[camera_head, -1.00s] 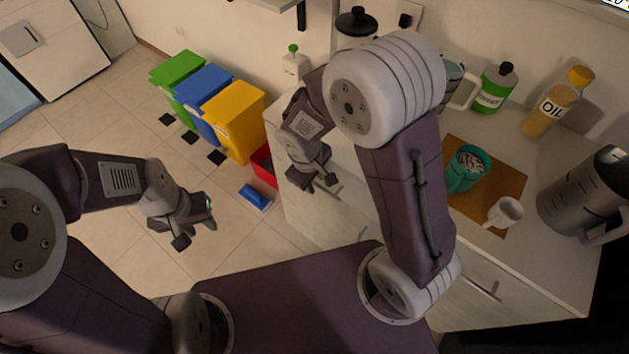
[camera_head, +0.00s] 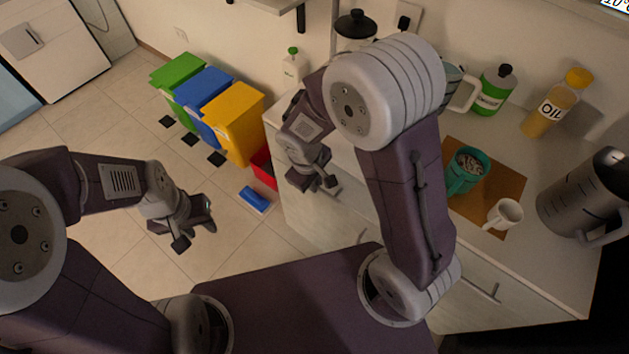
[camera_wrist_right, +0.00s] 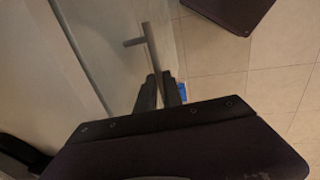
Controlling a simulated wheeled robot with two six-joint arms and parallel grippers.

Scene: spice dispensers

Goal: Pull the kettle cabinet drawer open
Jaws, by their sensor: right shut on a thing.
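The cabinet drawer front (camera_head: 318,212) is pale, below the white counter, and looks flush with the cabinet. Its metal bar handle (camera_wrist_right: 149,47) shows in the right wrist view, running in between my right gripper's dark fingers. My right gripper (camera_head: 320,183) is shut on this handle; in the right wrist view its fingertips (camera_wrist_right: 161,82) are close together around the bar. In the head view most of the handle is hidden by the gripper. My left gripper (camera_head: 196,228) is open and empty over the floor, apart from the cabinet.
The counter holds a steel jug (camera_head: 580,200), an oil bottle (camera_head: 551,110), a green bottle (camera_head: 494,90), a teal mug (camera_head: 463,178) and a white mug (camera_head: 503,214). A yellow bin (camera_head: 237,120) and a red box (camera_head: 264,168) stand left of the cabinet. Floor before it is clear.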

